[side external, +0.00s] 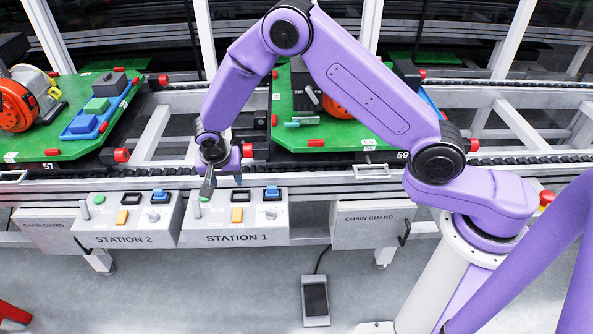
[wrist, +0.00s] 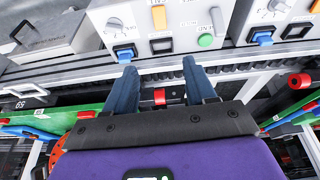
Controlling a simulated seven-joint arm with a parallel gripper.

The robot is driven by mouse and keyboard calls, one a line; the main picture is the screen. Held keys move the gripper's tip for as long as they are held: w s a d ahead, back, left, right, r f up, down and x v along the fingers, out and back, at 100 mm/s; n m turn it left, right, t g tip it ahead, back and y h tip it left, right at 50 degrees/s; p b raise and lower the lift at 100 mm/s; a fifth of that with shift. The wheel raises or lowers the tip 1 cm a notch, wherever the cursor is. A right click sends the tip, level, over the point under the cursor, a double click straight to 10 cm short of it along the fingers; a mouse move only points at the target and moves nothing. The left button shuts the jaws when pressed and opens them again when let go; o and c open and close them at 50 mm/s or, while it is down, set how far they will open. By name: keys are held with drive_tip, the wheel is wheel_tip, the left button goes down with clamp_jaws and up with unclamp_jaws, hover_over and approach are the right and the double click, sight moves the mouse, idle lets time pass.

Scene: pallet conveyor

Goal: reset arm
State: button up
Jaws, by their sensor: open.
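My purple arm reaches left across the line, and my gripper (side external: 222,184) hangs just above the back edge of the STATION 1 box (side external: 222,227). Its two dark fingers are apart with nothing between them. They also show apart in the wrist view (wrist: 159,67), pointing towards the station boxes. The STATION 1 box carries a green button, an orange switch (side external: 236,215) and a blue button (side external: 271,193). In the wrist view the green button (wrist: 206,41) lies beyond the right fingertip and the blue button (wrist: 125,53) beyond the left one. I cannot tell whether a finger touches the box.
The STATION 2 box (side external: 127,226) stands to the left and a chain guard (side external: 370,227) to the right. Behind, green pallets 57 (side external: 40,141) and 59 (side external: 338,131) sit on the conveyor with parts on them. A foot pedal (side external: 315,301) lies on the floor.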

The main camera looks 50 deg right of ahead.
drive_tip(key=s+d+r+n+y, duration=0.1)
drive_tip(key=s+d+r+n, duration=0.1)
drive_tip(key=s+r+n, duration=0.9)
drive_tip(key=s+d+r+n, duration=0.2)
drive_tip(key=s+d+n, duration=0.1)
drive_tip(key=s, duration=0.5)
drive_tip(key=s+d+r+n+g+y, duration=0.1)
drive_tip(key=s+d+r+n, duration=0.1)
drive_tip(key=s+d, duration=0.3)
drive_tip(key=s+d+r+n+g+y, duration=0.1)
drive_tip(key=s+d+r+n, duration=0.2)
drive_tip(key=s, duration=1)
drive_tip(key=shift+d+n, duration=0.45)
drive_tip(key=shift+n, duration=0.65)
